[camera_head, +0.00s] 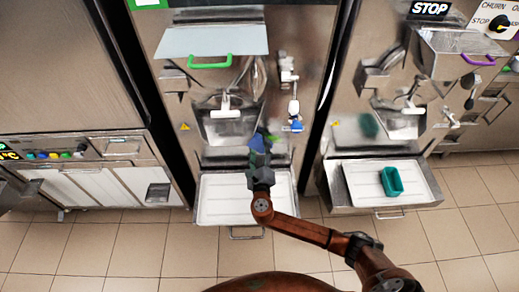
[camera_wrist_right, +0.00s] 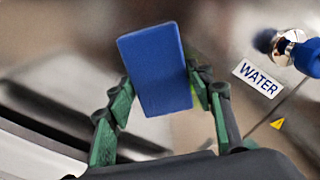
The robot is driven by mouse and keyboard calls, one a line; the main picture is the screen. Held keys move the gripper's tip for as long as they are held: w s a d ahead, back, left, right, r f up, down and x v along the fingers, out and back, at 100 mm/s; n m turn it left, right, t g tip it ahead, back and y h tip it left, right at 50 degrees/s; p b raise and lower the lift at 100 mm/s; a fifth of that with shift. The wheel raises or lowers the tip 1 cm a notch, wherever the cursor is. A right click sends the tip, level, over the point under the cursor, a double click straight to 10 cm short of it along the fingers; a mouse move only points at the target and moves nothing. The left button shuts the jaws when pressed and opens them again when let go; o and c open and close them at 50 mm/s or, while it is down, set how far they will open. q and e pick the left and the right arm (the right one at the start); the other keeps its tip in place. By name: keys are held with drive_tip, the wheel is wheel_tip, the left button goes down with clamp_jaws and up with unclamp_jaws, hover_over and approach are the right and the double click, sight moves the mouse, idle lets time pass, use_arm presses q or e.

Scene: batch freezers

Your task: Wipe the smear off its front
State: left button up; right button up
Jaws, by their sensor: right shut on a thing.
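My right gripper (camera_head: 260,150) is shut on a blue block, perhaps a sponge (camera_wrist_right: 157,70), which also shows small in the head view (camera_head: 257,141). The green fingers (camera_wrist_right: 165,115) clasp its sides. The block is in front of the middle freezer's steel front (camera_head: 222,165); I cannot tell if it touches. A faint green patch (camera_wrist_right: 198,60) shows behind the block's right edge in the wrist view. My left gripper is not in view.
A blue-handled tap (camera_wrist_right: 290,48) beside a WATER label (camera_wrist_right: 258,78) is right of the block. A white tray (camera_head: 215,200) lies below my right gripper. A teal container (camera_head: 391,181) stands in the right freezer's tray (camera_head: 420,185). The tiled floor (camera_head: 120,250) is clear at the left.

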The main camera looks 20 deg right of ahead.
sight(277, 139)
drive_tip(key=shift+w+d, duration=0.1)
drive_tip(key=shift+w, duration=0.25)
use_arm(q)
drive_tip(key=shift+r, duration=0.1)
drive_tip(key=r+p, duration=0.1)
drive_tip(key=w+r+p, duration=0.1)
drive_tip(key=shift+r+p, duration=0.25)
drive_tip(key=shift+p, duration=0.1)
use_arm(e)
drive_tip(key=d, duration=0.2)
drive_tip(key=s+d, duration=0.1)
drive_tip(key=shift+s+d, duration=0.1)
drive_tip(key=shift+d, duration=0.25)
drive_tip(key=shift+s+d+r+p, duration=0.1)
drive_tip(key=shift+d+p, duration=0.2)
drive_tip(key=shift+d, duration=0.2)
drive_tip(key=shift+s+d+r+p, duration=0.1)
drive_tip(key=shift+d+p, duration=0.15)
drive_tip(key=shift+d, duration=0.2)
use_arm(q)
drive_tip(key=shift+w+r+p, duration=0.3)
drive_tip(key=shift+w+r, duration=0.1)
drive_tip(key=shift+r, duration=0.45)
use_arm(e)
drive_tip(key=shift+s+d+f, duration=0.15)
drive_tip(key=shift+s+d, duration=0.05)
drive_tip(key=shift+d, duration=0.6)
